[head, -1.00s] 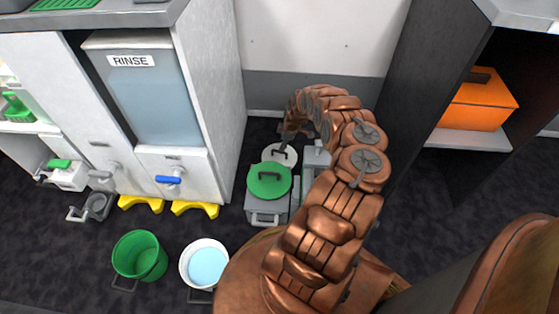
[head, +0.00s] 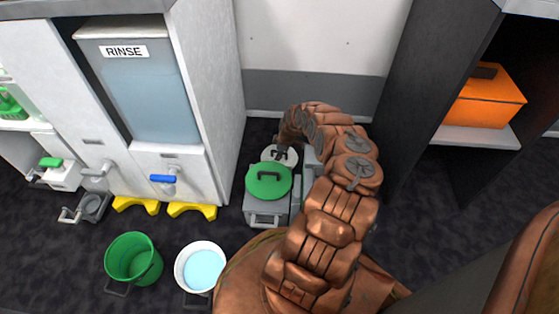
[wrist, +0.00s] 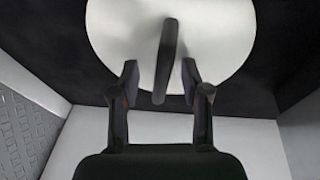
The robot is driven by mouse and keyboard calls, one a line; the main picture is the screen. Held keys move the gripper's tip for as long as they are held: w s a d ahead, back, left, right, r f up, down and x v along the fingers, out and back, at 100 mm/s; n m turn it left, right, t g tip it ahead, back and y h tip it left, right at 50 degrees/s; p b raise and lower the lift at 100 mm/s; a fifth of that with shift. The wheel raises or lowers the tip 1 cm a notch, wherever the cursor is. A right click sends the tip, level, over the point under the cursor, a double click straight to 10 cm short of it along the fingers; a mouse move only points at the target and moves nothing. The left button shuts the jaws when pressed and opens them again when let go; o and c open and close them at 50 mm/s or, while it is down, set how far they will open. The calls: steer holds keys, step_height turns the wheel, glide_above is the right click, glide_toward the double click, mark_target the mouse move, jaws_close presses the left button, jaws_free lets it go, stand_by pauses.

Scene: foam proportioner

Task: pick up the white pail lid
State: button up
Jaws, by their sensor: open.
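The white pail lid (head: 290,158) lies behind the green lid, close to the wall, partly hidden by my gripper. In the wrist view the white pail lid (wrist: 215,35) is a pale disc with a dark upright handle (wrist: 166,62) across its middle. My gripper (wrist: 160,84) is open. Its two fingertips are on either side of the near end of the handle, with visible gaps, and nothing is held. In the head view my gripper (head: 281,153) is small and over the white lid.
A green lid (head: 268,182) with a dark handle sits on a grey box (head: 265,210) just in front. The rinse cabinet (head: 200,100) stands to the left and a dark shelf unit to the right. A green bucket (head: 133,260) and a white pail (head: 186,270) stand on the floor.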

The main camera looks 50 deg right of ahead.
jaws_close()
stand_by(0.3)
stand_by(0.3)
steer(key=shift+r, duration=0.15)
